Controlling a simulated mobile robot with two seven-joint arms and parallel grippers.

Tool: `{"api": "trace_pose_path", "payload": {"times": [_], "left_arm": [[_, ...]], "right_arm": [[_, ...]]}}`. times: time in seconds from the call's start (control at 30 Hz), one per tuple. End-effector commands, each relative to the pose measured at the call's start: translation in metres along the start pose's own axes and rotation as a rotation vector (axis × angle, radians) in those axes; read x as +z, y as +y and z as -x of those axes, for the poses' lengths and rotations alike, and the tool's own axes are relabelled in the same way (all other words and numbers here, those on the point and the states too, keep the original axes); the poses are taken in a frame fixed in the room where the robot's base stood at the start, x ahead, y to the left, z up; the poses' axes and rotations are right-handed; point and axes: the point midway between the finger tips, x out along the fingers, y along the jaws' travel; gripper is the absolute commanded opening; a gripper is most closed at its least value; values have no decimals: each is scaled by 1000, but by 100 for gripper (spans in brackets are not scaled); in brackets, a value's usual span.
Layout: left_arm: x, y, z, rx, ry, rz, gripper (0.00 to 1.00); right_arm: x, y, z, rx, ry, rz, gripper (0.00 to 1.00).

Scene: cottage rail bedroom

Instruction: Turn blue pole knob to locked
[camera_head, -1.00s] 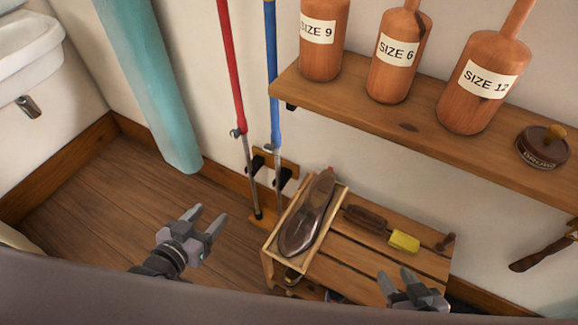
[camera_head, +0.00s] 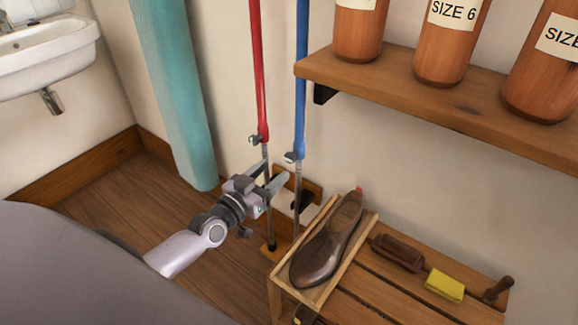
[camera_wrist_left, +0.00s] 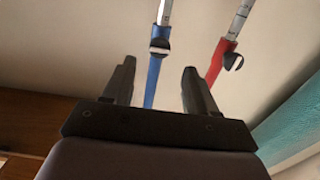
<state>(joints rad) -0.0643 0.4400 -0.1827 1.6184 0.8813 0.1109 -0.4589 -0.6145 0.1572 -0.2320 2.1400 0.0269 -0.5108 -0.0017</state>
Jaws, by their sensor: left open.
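The blue pole (camera_head: 301,75) stands upright by the wall, with a thin metal lower section. Its small grey knob (camera_head: 290,157) sits at the blue part's lower end. I cannot tell whether it is locked. My left gripper (camera_head: 275,178) is open, just below and left of this knob, near the poles. In the left wrist view, the blue pole (camera_wrist_left: 154,82) shows between the open fingers (camera_wrist_left: 158,66), with its dark and pale knob (camera_wrist_left: 160,46) beyond the fingertips. No contact with the knob is visible. My right gripper is out of view.
A red pole (camera_head: 258,75) with its own knob (camera_head: 256,140) stands just left of the blue one. A wooden shelf (camera_head: 430,105) overhangs at right. Below, a slatted rack (camera_head: 365,290) holds a brown shoe (camera_head: 330,240). A teal column (camera_head: 172,95) stands left.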

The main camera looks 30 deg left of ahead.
Motion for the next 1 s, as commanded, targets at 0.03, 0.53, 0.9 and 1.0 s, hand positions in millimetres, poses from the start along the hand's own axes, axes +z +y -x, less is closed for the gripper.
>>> {"api": "trace_pose_path", "payload": {"times": [0.03, 0.53, 0.9, 1.0], "left_arm": [[0, 0, -8, 0, 3, 2, 57], [1, 1, -55, 1, -2, 1, 57], [1, 1, -56, 1, -2, 1, 35], [1, 1, -56, 1, -2, 1, 3]], "right_arm": [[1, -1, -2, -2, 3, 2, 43], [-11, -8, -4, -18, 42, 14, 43], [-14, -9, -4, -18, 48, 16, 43], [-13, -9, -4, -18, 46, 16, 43]]}}
